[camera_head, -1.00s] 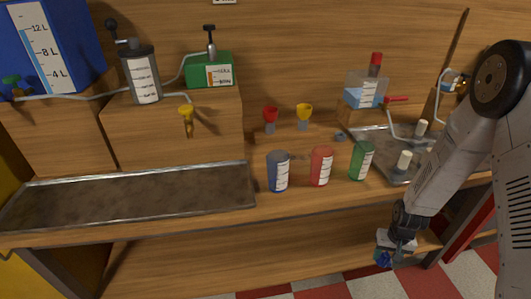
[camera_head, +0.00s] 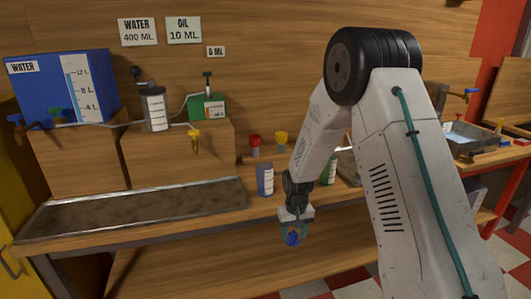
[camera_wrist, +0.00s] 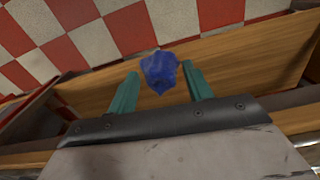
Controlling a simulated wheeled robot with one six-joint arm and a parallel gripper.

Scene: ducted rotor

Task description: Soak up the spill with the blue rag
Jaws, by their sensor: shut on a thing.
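The blue rag (camera_head: 292,239) is a small crumpled bundle. My gripper (camera_head: 293,231) is shut on it and holds it in the air in front of the bench, below the level of the worktop. In the wrist view the rag (camera_wrist: 160,75) sits between the two teal fingers of my gripper (camera_wrist: 160,68), with the lower shelf and the floor beyond. I cannot make out a spill in these views. My arm hides part of the bench's right side.
A long metal tray (camera_head: 130,222) lies on the bench at left. A blue water tank (camera_head: 60,90) stands behind. A basin (camera_head: 470,138) is at far right.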

